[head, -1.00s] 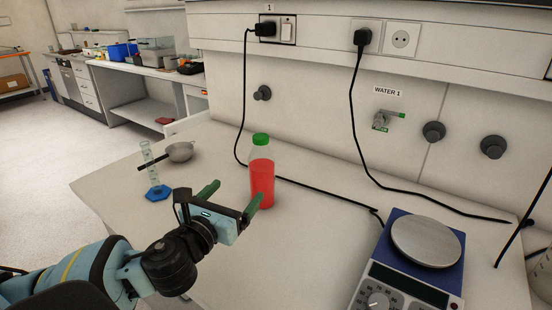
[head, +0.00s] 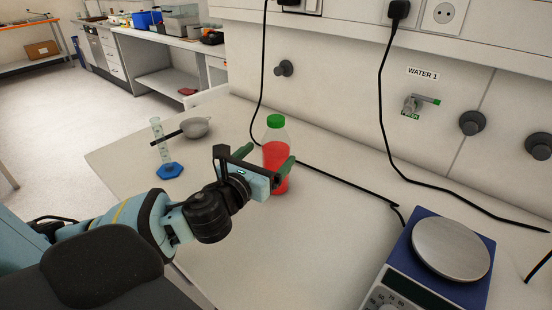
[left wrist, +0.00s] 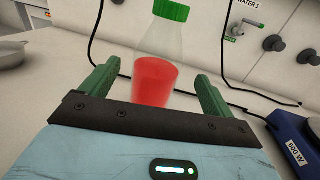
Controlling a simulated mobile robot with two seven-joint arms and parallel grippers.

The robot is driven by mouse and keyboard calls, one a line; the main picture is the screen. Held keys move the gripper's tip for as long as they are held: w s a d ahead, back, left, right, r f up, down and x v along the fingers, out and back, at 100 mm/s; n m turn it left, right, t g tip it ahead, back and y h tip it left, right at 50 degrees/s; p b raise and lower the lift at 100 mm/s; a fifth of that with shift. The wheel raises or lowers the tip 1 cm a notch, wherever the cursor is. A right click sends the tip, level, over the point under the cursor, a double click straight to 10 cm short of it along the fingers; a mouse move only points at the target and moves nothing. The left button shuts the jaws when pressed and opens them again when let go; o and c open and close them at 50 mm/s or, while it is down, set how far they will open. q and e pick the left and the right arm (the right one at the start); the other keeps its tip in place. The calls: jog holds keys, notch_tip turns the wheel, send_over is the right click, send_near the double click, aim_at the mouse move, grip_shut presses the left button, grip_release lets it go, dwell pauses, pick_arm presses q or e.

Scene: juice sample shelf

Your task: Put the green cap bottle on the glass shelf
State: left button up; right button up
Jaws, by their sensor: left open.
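The green cap bottle (head: 276,152) stands upright on the white bench, a clear bottle with red liquid and a green cap. My left gripper (head: 266,158) is open in front of it, with green fingers apart. In the left wrist view the bottle (left wrist: 158,72) shows between and beyond the fingertips of the left gripper (left wrist: 158,80); I cannot tell whether the fingers flank it. The gripper hides part of the bottle in the head view. The glass shelf is not in view. My right gripper is not in view.
A blue-based measuring cylinder (head: 168,170) and a grey pan (head: 196,127) stand left of the bottle. A balance (head: 448,250) stands at the right. Black cables (head: 335,181) run along the bench behind the bottle. The bench (head: 310,245) in front is clear.

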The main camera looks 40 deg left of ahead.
aim_at(276, 145)
pick_arm(q)
jog(key=shift+w+a+r, duration=0.1)
jog(key=shift+w+r, duration=0.05)
jog(key=shift+w, duration=0.2)
jog(key=w, duration=0.3)
jog(key=shift+w+a+r, duration=0.2)
jog(key=shift+a, duration=0.05)
jog(key=shift+w, duration=0.5)
jog(key=shift+f, duration=0.1)
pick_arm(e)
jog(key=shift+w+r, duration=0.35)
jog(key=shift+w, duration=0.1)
pick_arm(q)
jog(key=shift+c, duration=0.3)
